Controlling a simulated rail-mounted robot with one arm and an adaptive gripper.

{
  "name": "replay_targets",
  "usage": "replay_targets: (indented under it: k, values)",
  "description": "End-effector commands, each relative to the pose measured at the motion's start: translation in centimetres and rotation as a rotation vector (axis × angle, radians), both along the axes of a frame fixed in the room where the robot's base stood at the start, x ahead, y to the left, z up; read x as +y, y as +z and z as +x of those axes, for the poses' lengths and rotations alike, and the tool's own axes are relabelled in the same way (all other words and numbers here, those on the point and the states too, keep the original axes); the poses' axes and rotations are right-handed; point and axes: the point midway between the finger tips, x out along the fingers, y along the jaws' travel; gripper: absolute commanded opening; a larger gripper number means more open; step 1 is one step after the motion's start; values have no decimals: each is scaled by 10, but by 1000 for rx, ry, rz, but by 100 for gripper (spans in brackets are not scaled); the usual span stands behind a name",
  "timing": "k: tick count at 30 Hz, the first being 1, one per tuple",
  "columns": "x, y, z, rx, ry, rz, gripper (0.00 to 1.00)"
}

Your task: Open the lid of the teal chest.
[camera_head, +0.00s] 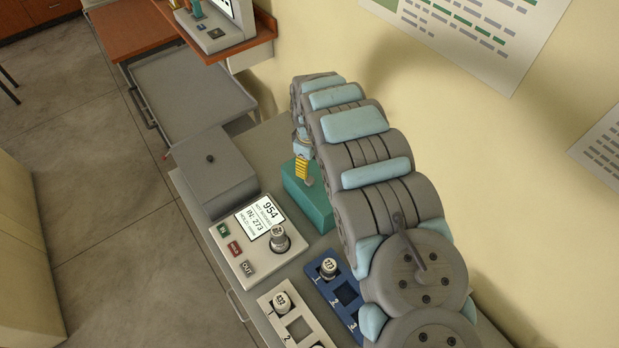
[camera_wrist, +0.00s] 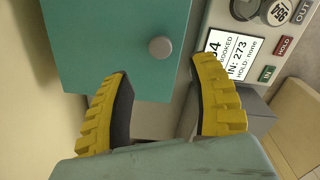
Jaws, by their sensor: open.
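The teal chest (camera_head: 318,211) stands on the bench against the wall, partly hidden behind my arm in the head view. Its lid looks shut. In the wrist view the teal chest (camera_wrist: 95,50) fills the upper left, with a round grey knob (camera_wrist: 160,48) on its face near the right edge. My gripper (camera_wrist: 160,78) is open and empty, its yellow fingers spread to either side of the knob's line and short of it. In the head view my gripper (camera_head: 302,170) shows at the chest, mostly hidden by my arm.
A grey box with a dark knob (camera_head: 211,159) stands left of the chest. A control panel (camera_head: 248,238) with a screen, buttons and a vial sits in front. Blue (camera_head: 346,312) and white (camera_head: 282,324) racks hold vials nearer. The wall is close on the right.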

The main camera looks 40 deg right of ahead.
Motion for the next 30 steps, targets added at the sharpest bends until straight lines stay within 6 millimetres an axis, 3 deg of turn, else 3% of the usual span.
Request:
replay_targets:
  k: [30]
  values:
    - [2, -73, 1, -1, 0, 2, 60]
